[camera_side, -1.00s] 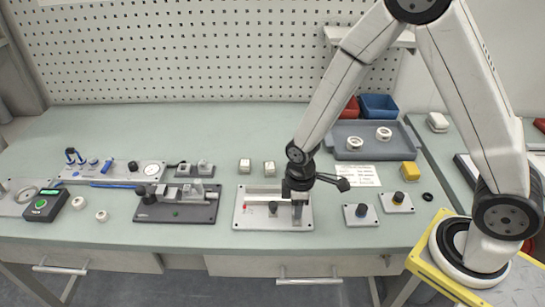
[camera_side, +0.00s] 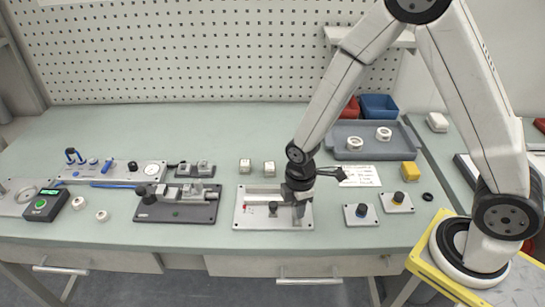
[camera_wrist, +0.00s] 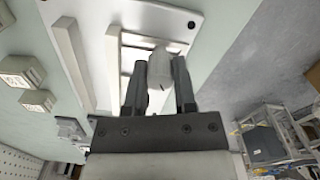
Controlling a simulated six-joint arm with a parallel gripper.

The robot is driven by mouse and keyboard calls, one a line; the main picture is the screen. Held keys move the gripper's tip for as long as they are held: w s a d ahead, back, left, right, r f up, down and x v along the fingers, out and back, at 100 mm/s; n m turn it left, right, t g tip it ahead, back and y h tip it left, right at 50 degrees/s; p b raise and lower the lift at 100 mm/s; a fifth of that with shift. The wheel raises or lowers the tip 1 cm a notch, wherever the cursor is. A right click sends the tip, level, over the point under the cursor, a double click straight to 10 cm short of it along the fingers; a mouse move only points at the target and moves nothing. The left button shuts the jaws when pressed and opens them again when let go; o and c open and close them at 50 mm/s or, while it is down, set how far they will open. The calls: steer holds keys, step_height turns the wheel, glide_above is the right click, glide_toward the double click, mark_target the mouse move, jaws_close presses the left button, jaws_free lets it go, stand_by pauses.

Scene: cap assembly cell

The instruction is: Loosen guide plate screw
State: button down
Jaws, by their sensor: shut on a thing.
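My gripper (camera_side: 298,208) points down over the right part of the light guide plate fixture (camera_side: 243,221) at the middle of the bench. In the wrist view its two dark fingers (camera_wrist: 160,82) are shut on a pale grey, rounded piece (camera_wrist: 160,66), which I take to be the screw's knob. The gripper hides the screw in the side view. In the wrist view the plate (camera_wrist: 207,8) lies beyond the fingers.
A dark fixture (camera_side: 207,213) stands to the left. Two white blocks (camera_side: 257,167) sit behind. A grey tray (camera_side: 345,128) with white rings is at the back right.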

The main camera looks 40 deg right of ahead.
steer(key=shift+c, duration=2.1)
jaws_free()
steer(key=shift+r, duration=0.1)
steer(key=shift+r, duration=3.8)
steer(key=shift+s+d, duration=0.1)
steer(key=s+d+r+m+t, duration=0.2)
steer(key=s+d+m, duration=0.3)
steer(key=m, duration=0.8)
steer(key=shift+s+d+r+t, duration=0.3)
steer(key=shift+s+r, duration=0.15)
steer(key=shift+r, duration=0.4)
